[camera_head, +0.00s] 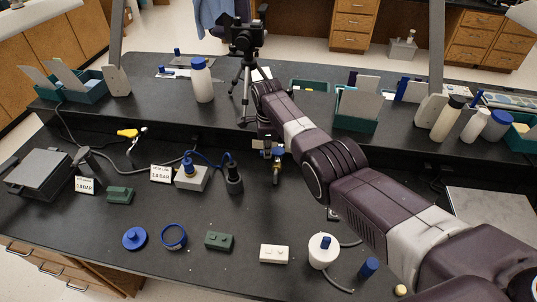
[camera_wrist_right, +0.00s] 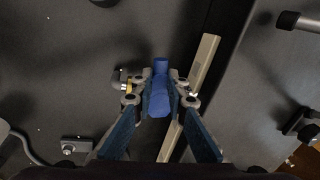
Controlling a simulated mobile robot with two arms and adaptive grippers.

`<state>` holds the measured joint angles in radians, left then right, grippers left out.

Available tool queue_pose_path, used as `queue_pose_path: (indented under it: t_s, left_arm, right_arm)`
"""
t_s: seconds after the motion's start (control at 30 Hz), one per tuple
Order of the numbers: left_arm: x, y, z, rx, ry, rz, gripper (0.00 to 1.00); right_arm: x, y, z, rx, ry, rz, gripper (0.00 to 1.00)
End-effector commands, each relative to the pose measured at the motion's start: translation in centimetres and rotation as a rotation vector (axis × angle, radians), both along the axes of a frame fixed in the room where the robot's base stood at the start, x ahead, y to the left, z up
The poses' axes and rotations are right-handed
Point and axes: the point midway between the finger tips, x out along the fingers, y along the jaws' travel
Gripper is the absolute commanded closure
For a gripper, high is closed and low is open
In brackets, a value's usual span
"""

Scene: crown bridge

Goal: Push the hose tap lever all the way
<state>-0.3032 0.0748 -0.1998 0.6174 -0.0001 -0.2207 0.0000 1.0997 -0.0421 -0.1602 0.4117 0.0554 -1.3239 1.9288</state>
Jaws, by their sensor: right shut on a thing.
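My right gripper (camera_head: 268,143) is at the middle of the bench, by the front face of the raised back shelf. In the right wrist view, my right gripper (camera_wrist_right: 160,92) has its two fingers closed on a blue lever (camera_wrist_right: 160,67) that points away between the fingertips. A grey and brass-coloured tap fitting (camera_wrist_right: 122,82) shows just left of the fingertips, partly hidden by them. I cannot tell how far the lever is turned. My left gripper is not in view.
A dark cylinder (camera_head: 233,180) and a blue-topped grey box (camera_head: 191,178) stand left of the tap. A black tripod (camera_head: 243,85) is on the shelf behind. A white pot (camera_head: 322,251) and white block (camera_head: 273,254) sit near the front. Bench between is mostly clear.

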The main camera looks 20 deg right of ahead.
Motion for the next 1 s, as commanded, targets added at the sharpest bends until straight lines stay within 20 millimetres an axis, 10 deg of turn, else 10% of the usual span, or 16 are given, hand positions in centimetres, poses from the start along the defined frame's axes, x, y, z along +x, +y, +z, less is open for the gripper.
queue_pose_path:
  t_s: [0.9,1.0]
  left_arm:
    - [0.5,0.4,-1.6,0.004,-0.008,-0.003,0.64]
    - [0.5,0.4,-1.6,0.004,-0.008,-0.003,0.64]
  right_arm:
    - [0.3,-0.1,0.0,-0.001,0.001,-0.180,1.00]
    - [0.3,-0.1,0.0,-0.001,0.001,-0.180,0.77]
